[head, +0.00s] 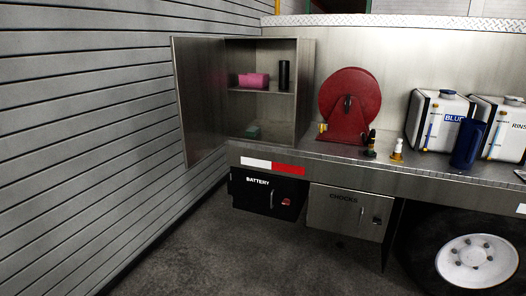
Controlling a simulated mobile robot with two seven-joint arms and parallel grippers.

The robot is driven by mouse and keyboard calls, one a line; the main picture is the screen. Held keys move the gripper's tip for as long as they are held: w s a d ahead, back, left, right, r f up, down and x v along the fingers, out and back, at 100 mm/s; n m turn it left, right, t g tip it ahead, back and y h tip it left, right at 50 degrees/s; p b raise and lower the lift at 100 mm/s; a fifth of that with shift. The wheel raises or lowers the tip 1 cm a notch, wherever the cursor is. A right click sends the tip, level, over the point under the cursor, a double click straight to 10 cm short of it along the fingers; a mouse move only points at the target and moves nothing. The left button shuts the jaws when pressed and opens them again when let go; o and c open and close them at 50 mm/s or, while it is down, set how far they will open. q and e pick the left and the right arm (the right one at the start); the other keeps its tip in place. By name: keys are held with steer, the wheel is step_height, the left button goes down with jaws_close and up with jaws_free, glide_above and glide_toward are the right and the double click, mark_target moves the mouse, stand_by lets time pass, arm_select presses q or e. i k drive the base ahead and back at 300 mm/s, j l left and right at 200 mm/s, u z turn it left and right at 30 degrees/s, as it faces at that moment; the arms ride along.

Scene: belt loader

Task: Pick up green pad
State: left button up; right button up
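A small green pad (253,132) lies on the floor of the open metal cabinet (309,75), below its shelf and toward the left of the lower compartment. The cabinet door (200,100) stands swung open to the left. Neither of my grippers shows in the head view.
A pink item (253,81) and a black cylinder (284,75) stand on the cabinet shelf. A red reel (350,98), small bottles (397,149), a blue container (467,145) and white tanks (437,120) stand to the right on the metal deck (330,151). The floor (230,255) in front is clear.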

mark_target(252, 130)
steer(key=i+l, duration=0.15)
steer(key=i, duration=0.35)
steer(key=i+l, duration=0.2)
steer(key=i, duration=0.25)
steer(key=i+l, duration=0.15)
steer(key=i, duration=0.35)
